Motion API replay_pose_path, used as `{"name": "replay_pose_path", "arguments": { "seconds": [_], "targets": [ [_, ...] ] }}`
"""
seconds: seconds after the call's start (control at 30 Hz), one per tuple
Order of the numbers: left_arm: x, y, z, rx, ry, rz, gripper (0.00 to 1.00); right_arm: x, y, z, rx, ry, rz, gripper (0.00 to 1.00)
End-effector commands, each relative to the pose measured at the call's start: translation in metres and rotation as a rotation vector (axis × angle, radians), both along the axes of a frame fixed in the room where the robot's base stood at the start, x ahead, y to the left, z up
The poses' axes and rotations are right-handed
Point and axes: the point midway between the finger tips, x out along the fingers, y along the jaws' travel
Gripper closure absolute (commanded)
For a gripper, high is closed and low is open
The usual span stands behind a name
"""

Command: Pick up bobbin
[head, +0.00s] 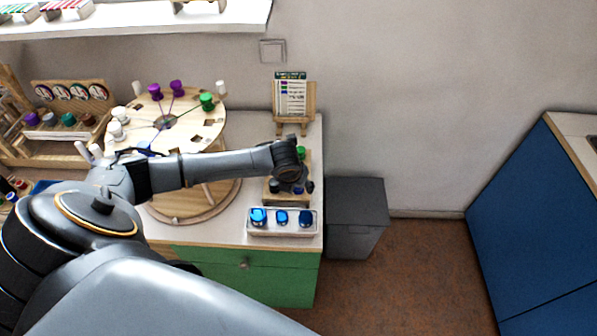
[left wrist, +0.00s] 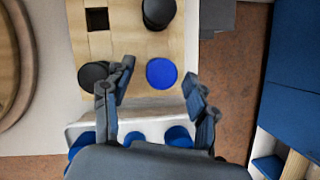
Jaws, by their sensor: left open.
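A wooden board (left wrist: 128,50) holds a blue bobbin (left wrist: 161,73), seen from above as a round blue top. A black bobbin (left wrist: 157,12) and another black one (left wrist: 93,75) stand on the same board, beside an empty square hole (left wrist: 97,19). My left gripper (left wrist: 159,75) is open above the board, its fingers on either side of the blue bobbin in view; I cannot tell the height gap. In the head view my left gripper (head: 291,184) hides part of the board, and a green bobbin (head: 300,153) shows behind it. My right gripper is not in view.
A white tray (head: 283,234) with blue bobbins lies at the counter's front edge. A round wooden wheel (head: 190,140) with several bobbins stands left, under my arm. A card stand (head: 294,102) is behind. A grey bin (head: 355,205) stands right of the counter.

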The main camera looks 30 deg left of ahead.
Motion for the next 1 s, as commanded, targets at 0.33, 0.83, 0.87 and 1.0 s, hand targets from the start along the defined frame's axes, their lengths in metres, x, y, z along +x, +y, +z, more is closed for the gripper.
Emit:
{"name": "replay_pose_path", "arguments": {
  "seconds": [0.33, 0.83, 0.87, 1.0],
  "targets": [
    [0.0025, 0.0007, -0.0076, 0.000, 0.000, -0.001, 0.42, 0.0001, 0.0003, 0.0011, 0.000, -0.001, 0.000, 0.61],
    [0.0026, 0.0008, -0.0069, 0.001, -0.001, -0.001, 1.00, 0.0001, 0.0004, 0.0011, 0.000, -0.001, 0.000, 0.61],
    [0.0026, 0.0008, -0.0067, 0.001, -0.001, -0.001, 1.00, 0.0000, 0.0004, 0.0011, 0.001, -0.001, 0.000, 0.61],
    [0.0032, 0.0008, -0.0018, 0.001, -0.002, -0.001, 1.00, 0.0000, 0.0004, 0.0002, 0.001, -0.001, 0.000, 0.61]
  ]
}}
